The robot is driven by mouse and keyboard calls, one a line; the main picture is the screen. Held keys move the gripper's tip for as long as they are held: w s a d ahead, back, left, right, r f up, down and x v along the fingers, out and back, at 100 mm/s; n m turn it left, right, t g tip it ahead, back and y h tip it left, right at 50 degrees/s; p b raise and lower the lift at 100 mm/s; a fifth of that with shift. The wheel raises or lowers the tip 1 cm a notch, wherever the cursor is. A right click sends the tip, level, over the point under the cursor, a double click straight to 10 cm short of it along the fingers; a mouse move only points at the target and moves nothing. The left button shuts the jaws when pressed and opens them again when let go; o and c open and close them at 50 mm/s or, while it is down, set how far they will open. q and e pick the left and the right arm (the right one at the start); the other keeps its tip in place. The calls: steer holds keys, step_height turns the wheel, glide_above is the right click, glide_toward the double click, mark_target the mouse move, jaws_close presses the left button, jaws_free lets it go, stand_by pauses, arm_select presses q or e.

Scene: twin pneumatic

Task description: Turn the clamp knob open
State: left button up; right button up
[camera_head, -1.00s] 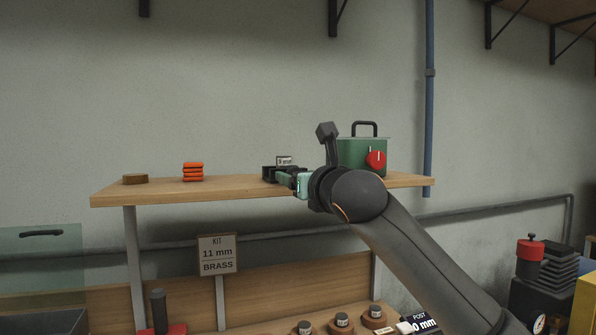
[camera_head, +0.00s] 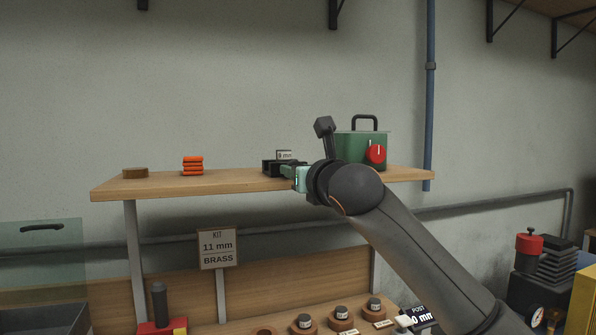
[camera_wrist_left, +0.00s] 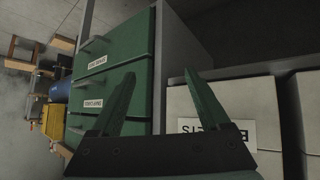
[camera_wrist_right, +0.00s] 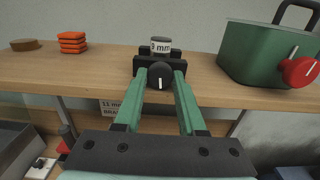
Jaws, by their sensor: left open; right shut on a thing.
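The clamp is a black block (camera_wrist_right: 148,65) on the wooden shelf, with a small 9 mm labelled piece (camera_wrist_right: 161,45) on top. Its round black knob (camera_wrist_right: 160,76) faces me in the right wrist view, with a white mark pointing nearly straight down. My right gripper (camera_wrist_right: 160,84) is shut on the knob, one finger at each side. In the head view the clamp (camera_head: 270,167) is partly hidden by my right gripper (camera_head: 289,174). My left gripper (camera_wrist_left: 163,85) is open and empty, in front of green drawers (camera_wrist_left: 110,75), away from the clamp.
The shelf (camera_head: 235,181) also holds a green box with red knob (camera_head: 350,149) at right, stacked orange pieces (camera_head: 193,166) and a brown disc (camera_head: 135,173) at left. A kit sign (camera_head: 217,249) hangs below. Pale boxes (camera_wrist_left: 240,105) stand beside the drawers.

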jaws_close()
steer(key=n+b, duration=0.1)
steer(key=n, duration=0.1)
steer(key=shift+n, duration=0.4)
steer(key=o, duration=0.8)
jaws_free()
steer(key=shift+o, duration=1.1)
